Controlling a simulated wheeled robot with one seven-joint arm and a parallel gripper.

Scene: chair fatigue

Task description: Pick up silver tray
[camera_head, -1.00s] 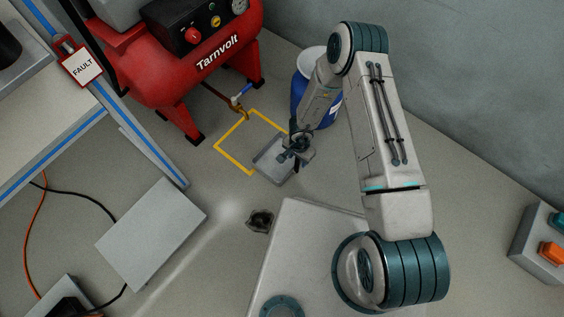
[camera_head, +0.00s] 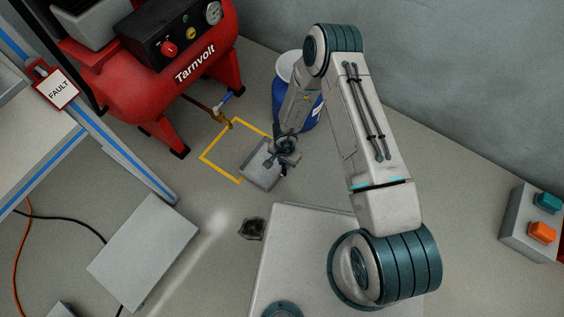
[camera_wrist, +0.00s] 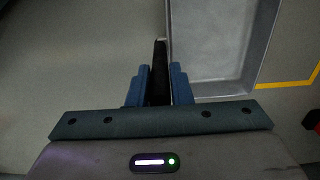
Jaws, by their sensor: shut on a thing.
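The silver tray (camera_head: 257,172) is a shallow grey rectangular pan beside the compressor, overlapping the right side of a yellow floor outline. My gripper (camera_head: 272,160) is at its right side in the head view. In the wrist view the tray (camera_wrist: 212,40) lies right of the fingers, with its raised rim visible. I cannot tell whether the tray's underside touches the floor.
A red compressor (camera_head: 150,80) stands behind on the left, with a brass drain fitting (camera_head: 222,115) close to the yellow outline (camera_head: 218,170). A blue drum (camera_head: 290,105) stands just behind my gripper.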

